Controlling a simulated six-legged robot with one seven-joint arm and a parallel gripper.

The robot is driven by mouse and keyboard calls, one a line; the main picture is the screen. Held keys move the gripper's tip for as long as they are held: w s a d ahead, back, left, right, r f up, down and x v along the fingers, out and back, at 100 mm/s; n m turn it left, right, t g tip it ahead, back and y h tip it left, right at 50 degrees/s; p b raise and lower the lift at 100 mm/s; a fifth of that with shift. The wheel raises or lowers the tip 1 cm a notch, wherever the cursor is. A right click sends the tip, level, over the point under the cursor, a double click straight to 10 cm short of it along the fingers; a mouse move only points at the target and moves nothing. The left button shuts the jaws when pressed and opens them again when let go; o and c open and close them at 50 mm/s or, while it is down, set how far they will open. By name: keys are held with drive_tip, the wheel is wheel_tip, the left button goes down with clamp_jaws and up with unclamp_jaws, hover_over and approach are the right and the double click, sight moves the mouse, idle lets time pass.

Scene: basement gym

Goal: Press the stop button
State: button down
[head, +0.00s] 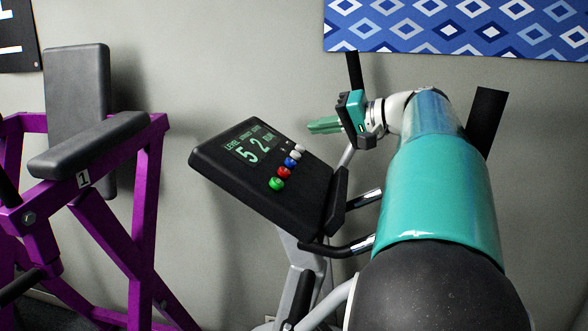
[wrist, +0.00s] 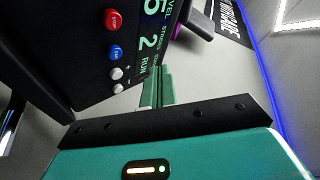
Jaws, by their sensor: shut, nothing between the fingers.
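The red stop button (head: 284,172) sits on the tilted black console (head: 230,178) of an exercise machine, between a green button (head: 276,184) and a blue button (head: 290,162). In the wrist view the red button (wrist: 112,19), labelled STOP, is at the upper left. My gripper (head: 312,125) is shut and empty, beyond the console's upper right edge in the head view, with its fingers pointing left. In the wrist view my gripper (wrist: 157,72) shows beside the display edge, apart from the buttons.
Two white buttons (head: 298,151) sit above the blue one, marked plus and minus in the wrist view. The display (head: 250,144) reads level 5, 2 and RUN. A handlebar (head: 345,246) juts out right of the console. A purple-framed machine (head: 145,215) stands left.

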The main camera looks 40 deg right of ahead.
sight(285, 171)
drive_tip(key=shift+w+a+f, duration=0.5)
drive_tip(key=shift+w+f, duration=0.1)
drive_tip(key=shift+f, duration=0.6)
drive_tip(key=shift+w+a+f, duration=0.55)
drive_tip(key=shift+w+f, duration=0.05)
drive_tip(key=shift+f, duration=0.65)
drive_tip(key=shift+w+a+f, duration=0.5)
drive_tip(key=shift+w+f, duration=0.1)
drive_tip(key=shift+f, duration=0.6)
drive_tip(key=shift+w+a+f, duration=0.1)
drive_tip(key=shift+w+f, duration=0.05)
drive_tip(key=shift+f, duration=0.2)
drive_tip(key=shift+w+a+f, duration=0.15)
drive_tip(key=shift+w+f, duration=0.05)
drive_tip(key=shift+f, duration=0.2)
idle(0.6)
drive_tip(key=shift+r, duration=0.1)
drive_tip(key=shift+s+d+r, duration=0.25)
drive_tip(key=shift+s+r, duration=0.1)
drive_tip(key=shift+r, duration=0.3)
